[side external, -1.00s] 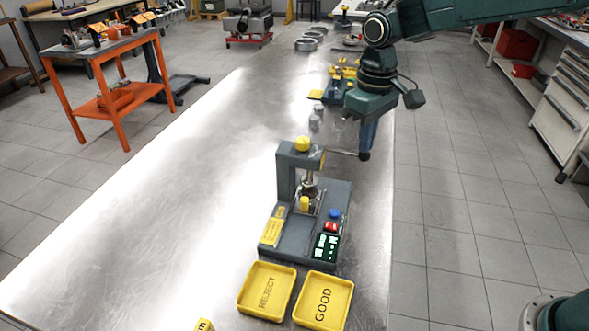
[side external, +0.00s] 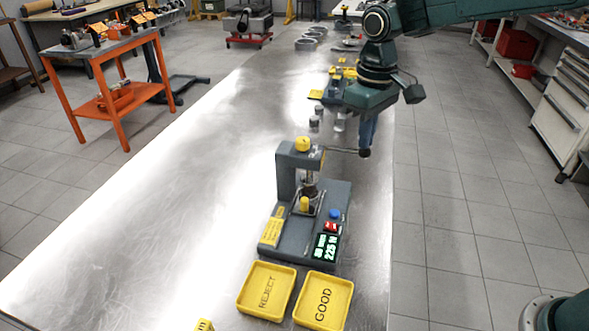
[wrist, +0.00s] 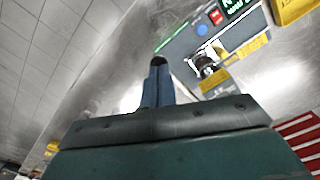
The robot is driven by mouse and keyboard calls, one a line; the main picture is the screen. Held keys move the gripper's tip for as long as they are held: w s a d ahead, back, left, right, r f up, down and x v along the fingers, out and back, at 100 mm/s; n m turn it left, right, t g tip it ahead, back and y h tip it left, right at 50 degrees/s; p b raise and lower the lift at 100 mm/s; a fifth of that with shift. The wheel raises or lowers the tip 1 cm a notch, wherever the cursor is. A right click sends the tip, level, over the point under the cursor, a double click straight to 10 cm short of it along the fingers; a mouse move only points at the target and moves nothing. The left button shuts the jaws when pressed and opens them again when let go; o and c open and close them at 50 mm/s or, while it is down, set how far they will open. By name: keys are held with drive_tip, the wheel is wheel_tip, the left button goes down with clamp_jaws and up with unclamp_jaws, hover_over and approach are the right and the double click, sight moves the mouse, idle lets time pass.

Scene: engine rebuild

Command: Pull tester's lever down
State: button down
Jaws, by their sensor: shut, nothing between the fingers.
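The tester (side external: 315,222) stands on the metal table, a grey base and post with a yellow cap on top. Its lever (side external: 343,151), a thin rod, sticks out to the right from the head, nearly level. My gripper (side external: 366,146) is shut and points down at the lever's outer end, where a dark tip shows; whether they touch I cannot tell. In the wrist view, the shut fingers (wrist: 158,64) are empty, and the tester (wrist: 205,45) lies beyond to the upper right.
Yellow trays marked REJECT (side external: 250,303) and GOOD (side external: 308,311) lie in front of the tester. Small metal cylinders (side external: 315,124) and a yellow-and-blue fixture (side external: 335,85) stand behind it. The table left of the tester is clear.

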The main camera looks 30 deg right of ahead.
wheel_tip(320, 180, up, 8)
drive_tip(key=shift+w+a+r, duration=0.15)
drive_tip(key=shift+a, duration=0.1)
idle(1.0)
drive_tip(key=s+d+r+m+t, duration=0.1)
drive_tip(key=s+d+r+t, duration=0.1)
drive_tip(key=s+d, duration=0.35)
drive_tip(key=s+d+r+m+t, duration=0.1)
drive_tip(key=s+d+r, duration=0.1)
drive_tip(key=s, duration=0.7)
drive_tip(key=s+d+f+t, duration=0.1)
drive_tip(key=s+f, duration=0.2)
drive_tip(key=s, duration=0.3)
drive_tip(key=s+d+f+m+t, duration=0.1)
drive_tip(key=s+d+f, duration=0.1)
drive_tip(key=s, duration=0.4)
drive_tip(key=shift+s+f+t, duration=0.3)
drive_tip(key=shift+s+f, duration=0.05)
drive_tip(key=shift+f, duration=0.1)
